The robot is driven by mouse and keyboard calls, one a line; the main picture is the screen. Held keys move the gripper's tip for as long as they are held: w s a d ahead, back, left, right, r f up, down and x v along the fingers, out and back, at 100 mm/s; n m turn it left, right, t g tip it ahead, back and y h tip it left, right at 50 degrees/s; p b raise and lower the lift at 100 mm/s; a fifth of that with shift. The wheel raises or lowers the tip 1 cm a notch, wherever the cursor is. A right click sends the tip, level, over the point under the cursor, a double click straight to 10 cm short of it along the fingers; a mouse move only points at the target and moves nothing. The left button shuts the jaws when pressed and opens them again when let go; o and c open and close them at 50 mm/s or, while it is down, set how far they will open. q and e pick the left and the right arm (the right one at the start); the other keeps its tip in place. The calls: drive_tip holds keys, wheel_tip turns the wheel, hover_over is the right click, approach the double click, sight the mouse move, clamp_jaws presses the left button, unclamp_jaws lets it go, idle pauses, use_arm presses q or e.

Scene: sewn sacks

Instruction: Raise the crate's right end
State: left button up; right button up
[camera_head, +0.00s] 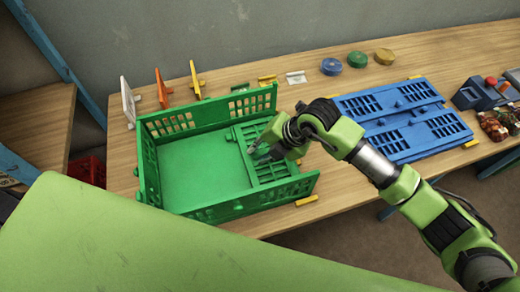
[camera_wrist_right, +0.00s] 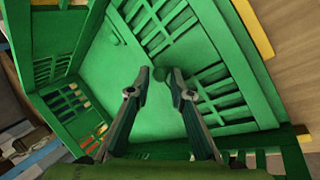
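The green crate (camera_head: 190,170) stands on the wooden table. Its left end, back wall and front wall are upright. Its slotted right end panel (camera_head: 285,170) lies folded down flat inside; the panel also shows in the right wrist view (camera_wrist_right: 165,35). My right gripper (camera_head: 260,152) is over this panel, near its inner edge. My left gripper is not in view.
A blue folded crate (camera_head: 400,115) lies to the right. Blue, green and yellow discs (camera_head: 357,59) sit behind it. Upright white and orange pieces (camera_head: 162,88) stand behind the green crate. Yellow blocks (camera_head: 306,201) mark its corners. Jars (camera_head: 494,126) stand far right.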

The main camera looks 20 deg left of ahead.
clamp_jaws()
